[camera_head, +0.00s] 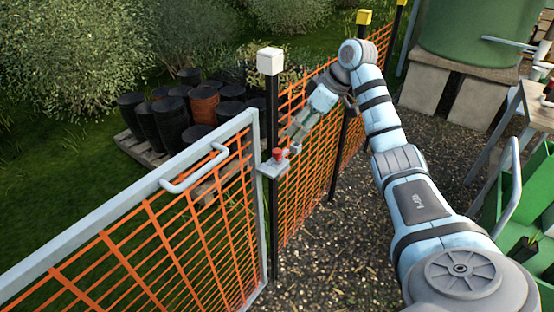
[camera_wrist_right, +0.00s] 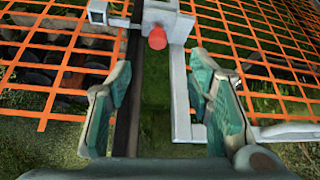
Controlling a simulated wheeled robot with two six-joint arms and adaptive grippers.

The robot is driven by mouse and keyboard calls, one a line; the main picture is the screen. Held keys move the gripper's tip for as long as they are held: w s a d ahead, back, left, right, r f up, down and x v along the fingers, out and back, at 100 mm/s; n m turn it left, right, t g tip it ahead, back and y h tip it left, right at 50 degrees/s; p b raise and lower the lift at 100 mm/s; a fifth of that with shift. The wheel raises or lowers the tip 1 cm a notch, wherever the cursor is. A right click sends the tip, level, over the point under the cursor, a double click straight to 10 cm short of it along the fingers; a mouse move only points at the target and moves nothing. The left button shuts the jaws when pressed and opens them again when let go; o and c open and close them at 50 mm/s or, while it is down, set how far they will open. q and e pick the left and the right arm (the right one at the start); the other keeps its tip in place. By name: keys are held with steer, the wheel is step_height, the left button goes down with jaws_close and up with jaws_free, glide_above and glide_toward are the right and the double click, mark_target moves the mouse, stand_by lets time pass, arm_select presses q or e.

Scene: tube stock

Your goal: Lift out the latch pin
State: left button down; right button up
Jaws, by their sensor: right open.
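The latch pin shows as a red knob (camera_head: 278,154) on a grey latch plate (camera_head: 270,170) fixed between the gate and its dark post. In the right wrist view the red pin head (camera_wrist_right: 157,38) stands just beyond the fingertips, near the middle of the gap between them. My right gripper (camera_head: 292,138) is open and empty, close to the pin and apart from it. In the wrist view its two green-padded fingers (camera_wrist_right: 161,78) are spread wide. The pin's lower part is hidden in the latch. My left gripper is not in view.
The grey-framed gate (camera_head: 120,210) with orange mesh and a pale handle (camera_head: 195,170) fills the left. A white-capped post (camera_head: 270,62) rises beside the latch. An orange mesh fence (camera_head: 310,180) runs back. Black barrels (camera_head: 170,122) stand behind it. Gravel (camera_head: 335,240) lies open below my arm.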

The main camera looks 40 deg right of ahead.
mark_target(278, 151)
steer(key=b+x, duration=0.1)
steer(key=x, duration=1.2)
steer(key=shift+w+f+b, duration=0.25)
steer(key=shift+w+b, duration=0.15)
jaws_close()
